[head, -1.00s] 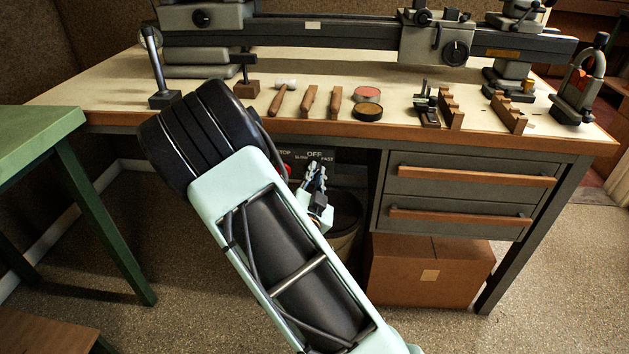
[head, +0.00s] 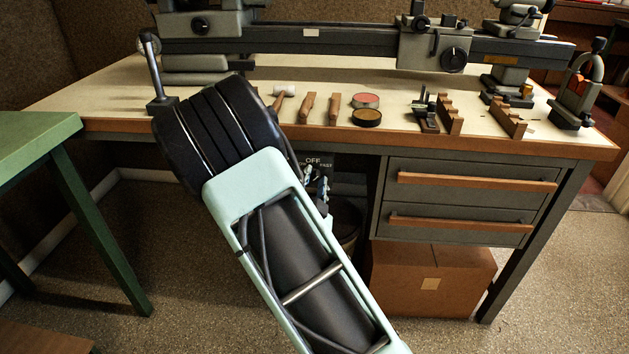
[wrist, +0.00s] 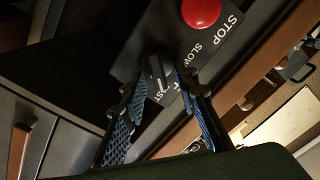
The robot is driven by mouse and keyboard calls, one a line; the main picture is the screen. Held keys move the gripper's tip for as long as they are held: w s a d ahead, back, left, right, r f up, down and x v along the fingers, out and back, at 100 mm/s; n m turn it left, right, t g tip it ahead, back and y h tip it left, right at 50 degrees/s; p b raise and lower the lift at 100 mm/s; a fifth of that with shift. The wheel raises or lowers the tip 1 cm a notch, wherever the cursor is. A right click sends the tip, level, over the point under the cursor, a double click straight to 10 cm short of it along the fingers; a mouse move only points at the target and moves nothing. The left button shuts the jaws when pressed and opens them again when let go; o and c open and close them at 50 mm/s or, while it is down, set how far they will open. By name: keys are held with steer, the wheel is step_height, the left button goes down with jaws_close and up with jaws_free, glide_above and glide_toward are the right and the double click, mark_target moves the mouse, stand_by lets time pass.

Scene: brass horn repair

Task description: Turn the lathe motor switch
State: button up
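The lathe motor switch (wrist: 156,72) is a dark rotary knob on a black panel (wrist: 122,45) with white lettering, including STOP, SLOW and FAST. A red stop button (wrist: 201,13) sits on the same panel. In the wrist view my gripper (wrist: 162,82) has its two blue-padded fingers apart, one on each side of the knob, with small gaps showing. Whether the tips touch the panel I cannot tell. In the head view the panel (head: 318,160) is under the bench front, and my arm hides the knob, the red button and most of my gripper (head: 323,186).
The lathe (head: 340,40) stands on the workbench (head: 110,92), with a mallet, wooden-handled tools and round tins near its front edge. Drawers (head: 460,180) and a cardboard box (head: 430,278) are right of the panel. A green table (head: 35,135) stands at left.

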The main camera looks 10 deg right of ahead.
steer(key=v, duration=0.7)
steer(key=shift+s, duration=0.2)
steer(key=shift+r, duration=0.1)
